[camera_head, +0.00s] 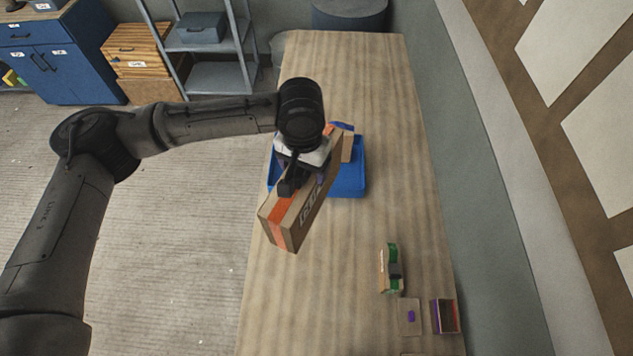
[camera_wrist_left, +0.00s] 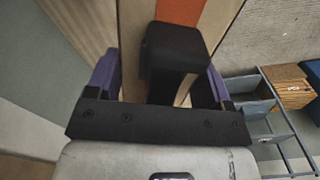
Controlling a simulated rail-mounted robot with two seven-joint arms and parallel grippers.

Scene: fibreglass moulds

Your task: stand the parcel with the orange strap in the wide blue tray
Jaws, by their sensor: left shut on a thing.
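The parcel with the orange strap (camera_head: 297,220) is a brown cardboard box with dark print on its side. My left gripper (camera_head: 291,184) is shut on it and holds it tilted, in front of and partly over the wide blue tray (camera_head: 349,185). In the left wrist view the parcel's strap (camera_wrist_left: 181,12) shows beyond the dark fingers of my left gripper (camera_wrist_left: 172,70). Another brown parcel with a purple strap (camera_head: 346,142) stands in the tray. My arm and the held parcel hide the tray's left part. My right gripper is not in view.
A box with a green strap (camera_head: 385,270), a flat brown box with a purple mark (camera_head: 409,316) and a dark purple-edged box (camera_head: 445,316) are at the table's near right. The wooden table (camera_head: 345,70) is clear behind the tray. A wall runs along the right.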

